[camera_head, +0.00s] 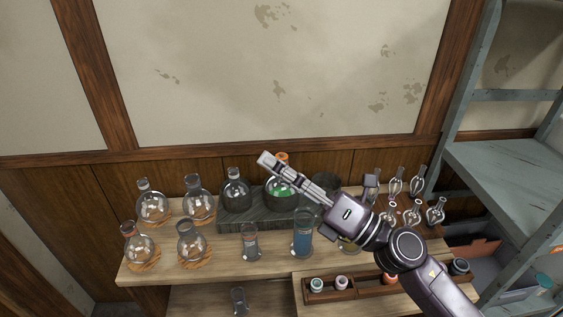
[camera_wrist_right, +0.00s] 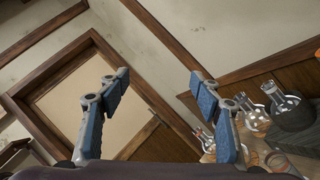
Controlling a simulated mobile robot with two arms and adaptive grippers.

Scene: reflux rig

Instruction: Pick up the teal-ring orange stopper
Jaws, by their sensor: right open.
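An orange stopper (camera_head: 282,156) sits at the neck of the round flask with green contents (camera_head: 280,190), on the dark stand. Another orange piece (camera_head: 390,279) sits in the wooden rack at the front, partly beside my right arm. I cannot make out a teal ring on either. My right gripper (camera_head: 265,158) appears just left of the flask's stopper in the head view, with its arm crossing in front of the flask. In the right wrist view the gripper (camera_wrist_right: 158,82) is open and empty, its blue-grey fingers wide apart. My left gripper is not in view.
The dark stand (camera_head: 240,222) also holds a clear flask (camera_head: 236,194). Several round flasks stand on cork rings at the left. A blue-filled beaker (camera_head: 303,236) stands in front. The wooden rack (camera_head: 355,291) holds small stoppers. Glassware and a grey shelf (camera_head: 500,165) are at the right.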

